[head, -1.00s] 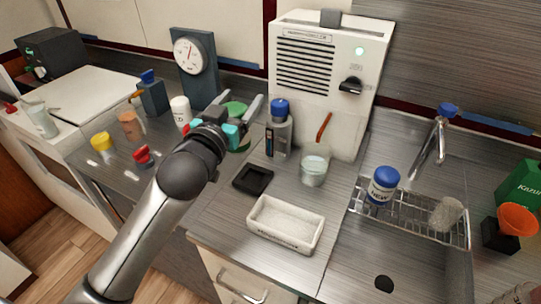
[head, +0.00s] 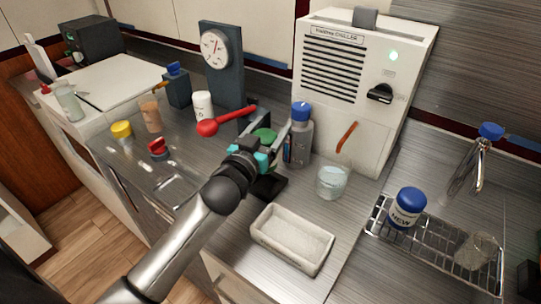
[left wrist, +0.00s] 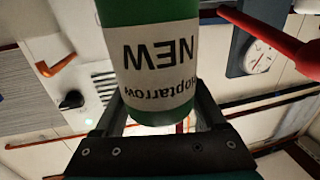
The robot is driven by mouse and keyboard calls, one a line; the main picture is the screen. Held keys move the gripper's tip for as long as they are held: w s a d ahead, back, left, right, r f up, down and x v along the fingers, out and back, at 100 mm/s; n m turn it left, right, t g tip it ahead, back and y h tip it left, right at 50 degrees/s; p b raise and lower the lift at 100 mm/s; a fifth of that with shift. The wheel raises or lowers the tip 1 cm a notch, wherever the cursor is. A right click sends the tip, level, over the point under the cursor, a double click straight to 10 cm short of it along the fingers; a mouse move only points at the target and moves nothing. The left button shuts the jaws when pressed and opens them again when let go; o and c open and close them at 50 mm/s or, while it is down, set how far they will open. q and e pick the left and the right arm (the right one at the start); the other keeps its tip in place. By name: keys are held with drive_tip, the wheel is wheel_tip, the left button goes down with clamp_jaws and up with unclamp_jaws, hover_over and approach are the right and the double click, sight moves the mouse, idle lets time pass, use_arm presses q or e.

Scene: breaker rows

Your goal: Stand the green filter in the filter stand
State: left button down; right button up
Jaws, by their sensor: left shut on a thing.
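The green filter (head: 264,136) is held between the fingers of my left gripper (head: 265,142), above the counter. In the left wrist view the filter (left wrist: 150,60) is a green cylinder with a pale label reading "NEW", upside down in that picture. The left gripper (left wrist: 160,125) is shut on it. A low black square holder (head: 270,187), which looks like the filter stand, sits on the counter just below the gripper, partly hidden by it. My right gripper is not in view.
A grey bottle with a blue cap (head: 299,135) stands close right of the gripper. A red ball-ended rod (head: 225,121) is close on its left. A glass beaker (head: 332,182) and white tray (head: 292,239) stand in front of the chiller (head: 350,60).

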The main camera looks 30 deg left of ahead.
use_arm(q)
wheel_tip(320, 180, down, 2)
drive_tip(key=shift+f, duration=0.1)
drive_tip(key=shift+f+b, duration=1)
drive_tip(key=shift+f, duration=0.8)
drive_tip(key=shift+f, duration=0.2)
unclamp_jaws()
drive_tip(key=shift+r, duration=0.15)
drive_tip(key=s+p, duration=0.1)
drive_tip(key=s, duration=1.1)
drive_tip(key=shift+d, duration=0.35)
